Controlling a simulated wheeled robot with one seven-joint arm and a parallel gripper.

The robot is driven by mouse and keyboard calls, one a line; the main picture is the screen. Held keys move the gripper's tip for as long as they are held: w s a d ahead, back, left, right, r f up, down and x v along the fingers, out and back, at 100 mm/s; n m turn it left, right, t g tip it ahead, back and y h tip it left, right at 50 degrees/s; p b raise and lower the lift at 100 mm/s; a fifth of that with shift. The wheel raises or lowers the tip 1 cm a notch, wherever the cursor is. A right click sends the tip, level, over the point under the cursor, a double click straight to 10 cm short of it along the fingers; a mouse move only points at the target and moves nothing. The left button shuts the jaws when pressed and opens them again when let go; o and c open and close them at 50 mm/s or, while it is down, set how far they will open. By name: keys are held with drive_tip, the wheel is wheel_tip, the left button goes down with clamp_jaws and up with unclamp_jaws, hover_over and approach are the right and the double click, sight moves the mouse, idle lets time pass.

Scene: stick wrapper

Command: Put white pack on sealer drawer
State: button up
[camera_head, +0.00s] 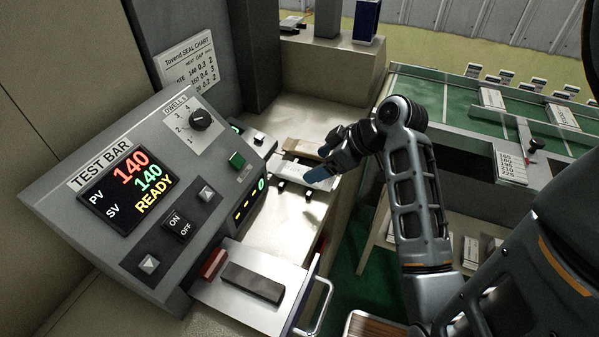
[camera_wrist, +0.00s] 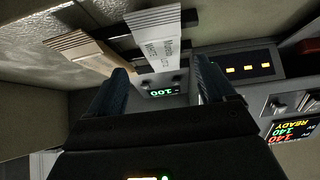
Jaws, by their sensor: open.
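In the wrist view, the white pack (camera_wrist: 157,30) shows printed text and lies ahead of the fingers. My gripper (camera_head: 325,166) is open and close to the pack. Its two blue fingers (camera_wrist: 161,88) are apart in the wrist view, with no pack clearly between them. In the head view, my gripper partly hides the pack. The sealer drawer (camera_head: 272,265) is pulled out at the front of the test bar machine, with a dark pad on it and a metal handle (camera_head: 318,308).
A brown pack (camera_wrist: 78,50) lies beside the white pack. The sealer (camera_head: 130,180) shows 140, 140 and READY. A red block (camera_head: 213,263) stands by the drawer. A green conveyor (camera_head: 440,97) with packs is at right. The bench between packs and drawer looks mostly clear.

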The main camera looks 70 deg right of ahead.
sight(300, 171)
drive_tip(key=shift+p+x, duration=0.45)
drive_tip(key=shift+x, duration=1.9)
drive_tip(key=shift+a, duration=0.15)
drive_tip(key=shift+c, duration=0.4)
drive_tip(key=c, duration=1.1)
drive_tip(key=shift+r, duration=0.1)
drive_tip(key=shift+r, duration=0.4)
wheel_tip(300, 171, up, 4)
drive_tip(key=shift+s+f+b, duration=0.1)
drive_tip(key=shift+f+b, duration=0.15)
drive_tip(key=shift+b, duration=0.2)
drive_tip(key=s+d+r, duration=0.2)
drive_tip(key=s, duration=0.1)
drive_tip(key=s+d+r, duration=0.4)
drive_tip(key=s+d, duration=0.1)
drive_tip(key=shift+s+r, duration=0.35)
